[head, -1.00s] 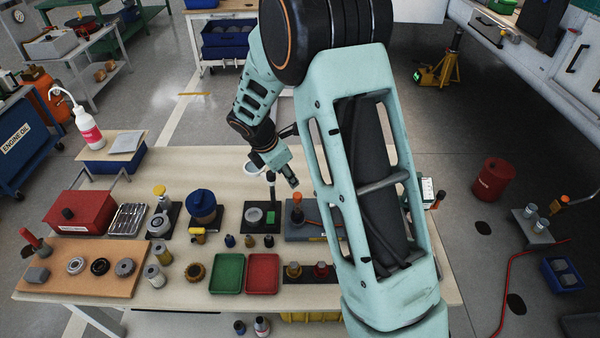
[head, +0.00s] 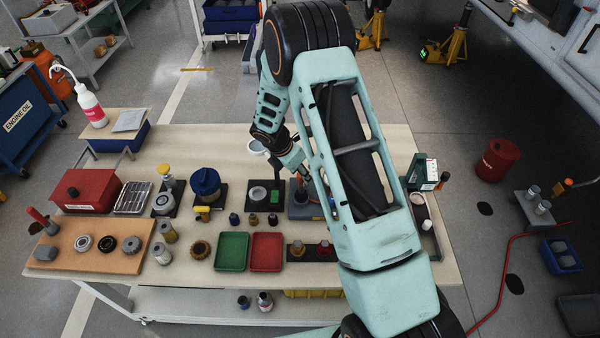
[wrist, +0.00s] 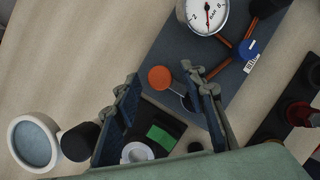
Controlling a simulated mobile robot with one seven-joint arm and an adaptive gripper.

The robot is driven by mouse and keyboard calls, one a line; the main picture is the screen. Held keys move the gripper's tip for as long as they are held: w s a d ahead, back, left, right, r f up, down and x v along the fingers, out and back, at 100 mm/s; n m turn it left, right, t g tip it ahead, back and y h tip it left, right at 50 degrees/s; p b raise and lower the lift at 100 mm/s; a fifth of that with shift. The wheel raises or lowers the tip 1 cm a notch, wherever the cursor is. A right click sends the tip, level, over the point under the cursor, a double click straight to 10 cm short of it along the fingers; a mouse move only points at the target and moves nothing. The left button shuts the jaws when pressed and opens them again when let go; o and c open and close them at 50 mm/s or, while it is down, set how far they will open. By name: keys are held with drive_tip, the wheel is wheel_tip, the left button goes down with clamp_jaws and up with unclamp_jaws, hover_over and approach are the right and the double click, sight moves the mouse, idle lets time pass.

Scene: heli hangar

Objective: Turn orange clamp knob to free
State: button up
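The orange clamp knob (wrist: 160,78) shows as a round orange cap in the wrist view, at the left edge of a blue-grey plate (wrist: 170,45). My gripper (wrist: 162,72) is open, with one finger on each side of the knob in the picture. No contact shows, and I cannot tell the height gap. In the head view, my gripper (head: 301,172) is over the grey plate (head: 301,212), and my arm hides much of the fixture. A pressure gauge (wrist: 207,14) and a blue knob (wrist: 249,48) sit on the same plate.
A black stand with a green block (wrist: 160,137) lies beneath the fingers. Green (head: 232,252) and red (head: 267,252) trays lie in front, and a red box (head: 86,190) is at left. The table's back middle is bare.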

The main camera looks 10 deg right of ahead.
drive_tip(key=shift+d+f, duration=0.1)
drive_tip(key=shift+f, duration=0.1)
clamp_jaws()
